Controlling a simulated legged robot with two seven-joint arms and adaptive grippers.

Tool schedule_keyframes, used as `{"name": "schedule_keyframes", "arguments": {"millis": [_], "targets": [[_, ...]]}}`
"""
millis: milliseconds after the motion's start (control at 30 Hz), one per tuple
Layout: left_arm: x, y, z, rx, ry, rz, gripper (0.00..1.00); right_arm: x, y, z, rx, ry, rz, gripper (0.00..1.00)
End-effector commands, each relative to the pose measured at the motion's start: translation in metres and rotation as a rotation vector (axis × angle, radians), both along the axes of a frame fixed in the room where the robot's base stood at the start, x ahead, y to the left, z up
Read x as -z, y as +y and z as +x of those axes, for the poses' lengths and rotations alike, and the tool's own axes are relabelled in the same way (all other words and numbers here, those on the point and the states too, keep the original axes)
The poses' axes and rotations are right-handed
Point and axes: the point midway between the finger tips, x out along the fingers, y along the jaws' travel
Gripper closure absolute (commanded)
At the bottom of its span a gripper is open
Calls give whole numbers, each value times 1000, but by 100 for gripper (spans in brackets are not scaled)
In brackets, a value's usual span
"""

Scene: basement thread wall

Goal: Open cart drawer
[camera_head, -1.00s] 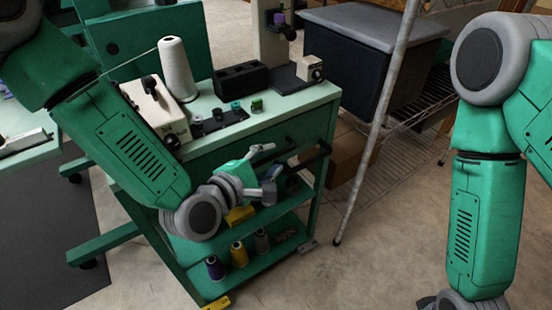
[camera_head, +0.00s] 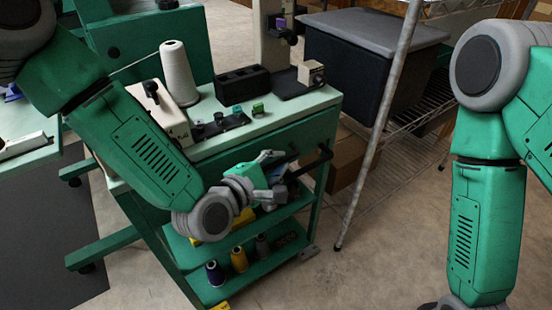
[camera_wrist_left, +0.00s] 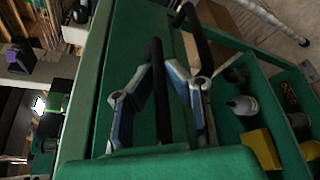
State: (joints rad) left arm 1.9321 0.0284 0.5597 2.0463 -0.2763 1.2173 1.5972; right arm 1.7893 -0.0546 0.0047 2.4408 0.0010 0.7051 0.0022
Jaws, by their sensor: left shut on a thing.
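The green cart (camera_head: 310,125) stands mid-view with its drawer front (camera_wrist_left: 120,75) facing my left arm. A black bar handle (camera_wrist_left: 157,70) runs along the drawer front. My left gripper (camera_head: 279,172) is at the front of the cart, just below its top. In the left wrist view, the fingers of my left gripper (camera_wrist_left: 166,88) lie on either side of the bar and are shut on it. I see no clear gap at the drawer. My right arm hangs at the right, and its gripper is out of view.
A second black bar (camera_wrist_left: 197,42) sticks out close by. Thread spools (camera_head: 239,258) stand on the lower shelf. A white cone, a black block and small parts lie on the cart top. A metal rack post (camera_head: 378,130) and dark bin (camera_head: 355,70) stand right.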

Motion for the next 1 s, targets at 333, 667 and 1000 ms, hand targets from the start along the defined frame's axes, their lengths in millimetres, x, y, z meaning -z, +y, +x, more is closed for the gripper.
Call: {"name": "schedule_keyframes", "arguments": {"millis": [333, 667, 1000], "targets": [[1, -39, -59, 8, 13, 1, 100, -16, 0, 0, 0, 0, 0, 100], [2, -73, -112, 8, 10, 3, 100, -26, 0, 0, 0, 0, 0, 100], [2, -87, -131, 6, 7, 4, 100, -30, 0, 0, 0, 0, 0, 100]]}}
